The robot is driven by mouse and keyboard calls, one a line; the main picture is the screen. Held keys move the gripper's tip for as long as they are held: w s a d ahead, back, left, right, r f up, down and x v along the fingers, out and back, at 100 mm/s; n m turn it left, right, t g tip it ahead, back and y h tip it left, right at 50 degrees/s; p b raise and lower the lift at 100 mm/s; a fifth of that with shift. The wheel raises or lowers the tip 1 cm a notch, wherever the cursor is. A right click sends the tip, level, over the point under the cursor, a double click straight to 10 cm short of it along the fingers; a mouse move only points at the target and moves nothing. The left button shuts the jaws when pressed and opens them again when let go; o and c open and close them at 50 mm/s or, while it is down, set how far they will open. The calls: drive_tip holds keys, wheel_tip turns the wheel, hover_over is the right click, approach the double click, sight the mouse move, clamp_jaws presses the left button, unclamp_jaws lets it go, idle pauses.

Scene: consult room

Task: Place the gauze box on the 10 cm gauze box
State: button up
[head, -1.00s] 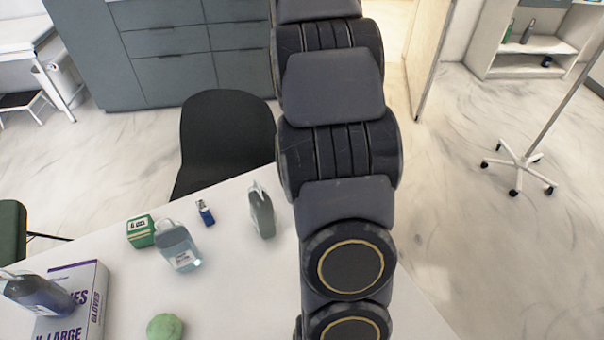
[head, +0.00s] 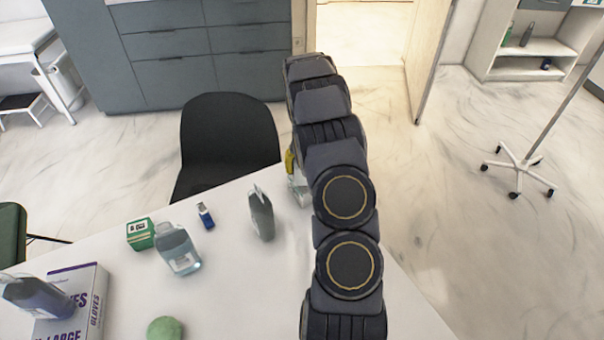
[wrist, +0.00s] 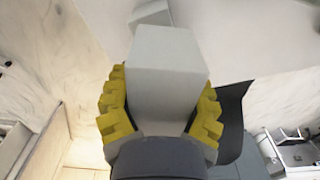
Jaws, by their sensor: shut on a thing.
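My gripper (wrist: 160,108) has yellow fingers on both sides of a plain pale grey-white box (wrist: 168,65), the gauze box, and is shut on it. In the head view only a bit of yellow finger (head: 290,162) shows at the left edge of my arm, over the table's far right part; the arm hides most of the gripper. A small green box with a white label (head: 140,234) stands on the table, well left of the gripper. It may be the 10 cm gauze box; its label is too small to read.
On the white table (head: 230,305) stand a clear bottle (head: 178,250), a small blue bottle (head: 205,215), a grey-green bottle (head: 261,213), a glove box (head: 90,300), a dark bottle (head: 38,295) and a round green thing (head: 165,329). A black chair (head: 228,140) stands behind.

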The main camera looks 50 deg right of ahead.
drive_tip(key=shift+f, duration=1.2)
drive_tip(key=shift+f, duration=0.15)
drive_tip(key=o, duration=1.1)
